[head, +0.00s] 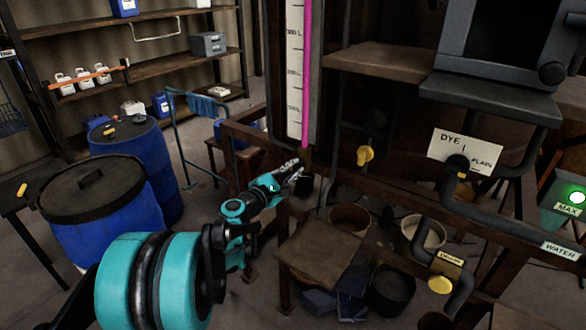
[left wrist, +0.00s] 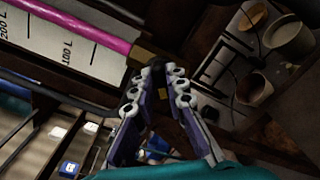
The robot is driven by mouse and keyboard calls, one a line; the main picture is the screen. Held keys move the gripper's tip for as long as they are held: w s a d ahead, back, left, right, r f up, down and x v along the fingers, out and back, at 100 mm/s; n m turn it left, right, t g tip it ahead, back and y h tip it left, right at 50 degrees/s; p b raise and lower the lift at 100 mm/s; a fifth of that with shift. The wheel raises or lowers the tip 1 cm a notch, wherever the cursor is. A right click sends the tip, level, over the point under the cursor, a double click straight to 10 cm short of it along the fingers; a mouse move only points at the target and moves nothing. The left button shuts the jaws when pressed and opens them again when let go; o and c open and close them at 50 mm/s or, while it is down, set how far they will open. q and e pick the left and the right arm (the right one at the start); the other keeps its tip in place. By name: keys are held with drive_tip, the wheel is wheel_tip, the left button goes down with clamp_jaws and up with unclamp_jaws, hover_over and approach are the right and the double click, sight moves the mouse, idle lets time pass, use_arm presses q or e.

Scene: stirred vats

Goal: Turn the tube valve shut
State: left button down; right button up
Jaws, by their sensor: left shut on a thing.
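The pink sight tube (head: 306,75) runs down beside a white litre scale (head: 294,75). It also shows in the left wrist view (left wrist: 75,22), ending in a brownish fitting (left wrist: 144,56). The tube valve (left wrist: 157,67) is a dark part just past that fitting, mostly hidden by my fingers. My left gripper (head: 295,168) is at the tube's lower end. In the left wrist view its fingertips (left wrist: 155,78) close around the dark valve part. The valve's exact handle angle cannot be told. My right gripper is not in view.
A yellow-handled valve (head: 365,155) and a dye sign (head: 464,152) are to the right. A wooden stool (head: 318,255) and several pots stand below. Blue drums (head: 100,205) stand at the left, with shelves (head: 160,66) behind. A green lamp (head: 577,198) glows at the far right.

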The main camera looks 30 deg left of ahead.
use_arm(q)
drive_tip(key=m, duration=0.4)
drive_tip(key=shift+f+m, duration=0.1)
drive_tip(key=shift+m, duration=0.2)
drive_tip(key=shift+f+m, duration=0.1)
drive_tip(key=shift+m, duration=1.4)
drive_tip(key=shift+d+m, duration=0.1)
drive_tip(key=shift+m, duration=0.2)
drive_tip(key=c, duration=1.5)
unclamp_jaws()
drive_tip(key=shift+c, duration=0.2)
drive_tip(key=s+a, duration=0.1)
drive_tip(key=s, duration=1.1)
